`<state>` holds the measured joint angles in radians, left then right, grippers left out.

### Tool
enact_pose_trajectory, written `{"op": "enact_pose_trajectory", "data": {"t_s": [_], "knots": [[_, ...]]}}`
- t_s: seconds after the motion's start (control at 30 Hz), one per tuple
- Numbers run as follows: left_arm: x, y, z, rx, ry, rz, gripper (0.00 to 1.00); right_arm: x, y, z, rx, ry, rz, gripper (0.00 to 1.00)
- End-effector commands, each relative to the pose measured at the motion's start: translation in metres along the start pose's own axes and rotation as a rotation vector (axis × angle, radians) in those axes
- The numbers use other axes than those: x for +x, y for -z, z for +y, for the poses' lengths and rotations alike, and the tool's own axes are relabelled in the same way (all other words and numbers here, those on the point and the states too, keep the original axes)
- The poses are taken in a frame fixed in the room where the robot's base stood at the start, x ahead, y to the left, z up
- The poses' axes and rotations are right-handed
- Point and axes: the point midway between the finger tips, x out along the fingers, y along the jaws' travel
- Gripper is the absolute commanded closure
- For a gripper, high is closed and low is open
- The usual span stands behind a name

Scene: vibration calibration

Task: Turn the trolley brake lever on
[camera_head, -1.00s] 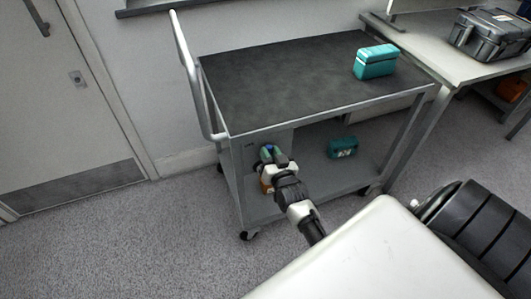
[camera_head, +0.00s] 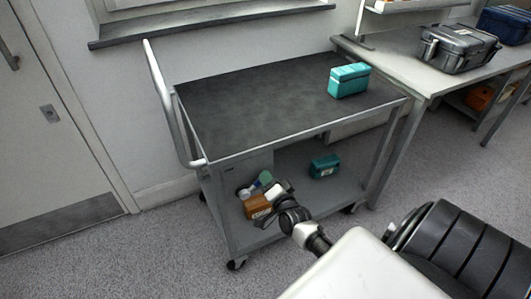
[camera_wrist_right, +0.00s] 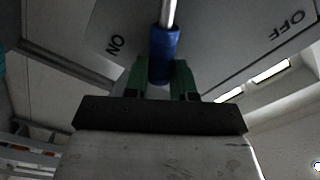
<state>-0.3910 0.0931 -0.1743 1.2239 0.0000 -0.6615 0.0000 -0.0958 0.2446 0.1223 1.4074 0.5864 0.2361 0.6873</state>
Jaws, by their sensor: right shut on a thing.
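The trolley (camera_head: 290,137) has a dark top and a grey side panel (camera_head: 245,170) under its near left corner. The brake lever, a metal rod with a blue grip (camera_wrist_right: 163,55), sticks out from this panel. The blue grip shows small in the head view (camera_head: 265,177). My right gripper (camera_head: 262,183) is shut on the blue grip; its green fingers (camera_wrist_right: 163,80) lie on both sides of it in the right wrist view. There the ON label (camera_wrist_right: 117,44) is close on the left of the lever and the OFF label (camera_wrist_right: 287,25) farther right. My left gripper is not seen.
A teal case (camera_head: 349,80) stands on the trolley top, and another teal case (camera_head: 324,166) on the lower shelf. An orange-brown box (camera_head: 257,206) is close to my right gripper. A workbench (camera_head: 410,65) with a grey case (camera_head: 458,48) stands at the right.

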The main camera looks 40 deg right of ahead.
Motion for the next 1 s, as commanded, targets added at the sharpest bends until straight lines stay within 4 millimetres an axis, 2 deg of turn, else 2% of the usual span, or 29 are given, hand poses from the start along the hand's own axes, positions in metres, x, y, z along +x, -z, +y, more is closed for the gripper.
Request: {"op": "enact_pose_trajectory", "data": {"t_s": [0.23, 0.67, 0.7, 0.83, 1.0], "knots": [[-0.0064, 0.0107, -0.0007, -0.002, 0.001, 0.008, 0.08, -0.0004, -0.0002, 0.0058, 0.051, -0.001, 0.0, 1.0], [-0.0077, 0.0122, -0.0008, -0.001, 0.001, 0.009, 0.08, -0.0006, -0.0005, 0.0063, 0.063, -0.003, -0.001, 1.0], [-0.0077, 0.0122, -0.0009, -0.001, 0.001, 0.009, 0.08, -0.0006, -0.0005, 0.0064, 0.063, -0.003, -0.001, 0.69], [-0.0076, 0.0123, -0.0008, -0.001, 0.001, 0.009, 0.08, -0.0005, -0.0004, 0.0061, 0.061, -0.002, 0.0, 0.49], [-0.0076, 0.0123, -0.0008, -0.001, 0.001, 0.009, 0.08, -0.0002, -0.0003, 0.0057, 0.059, -0.001, 0.0, 0.49]]}}
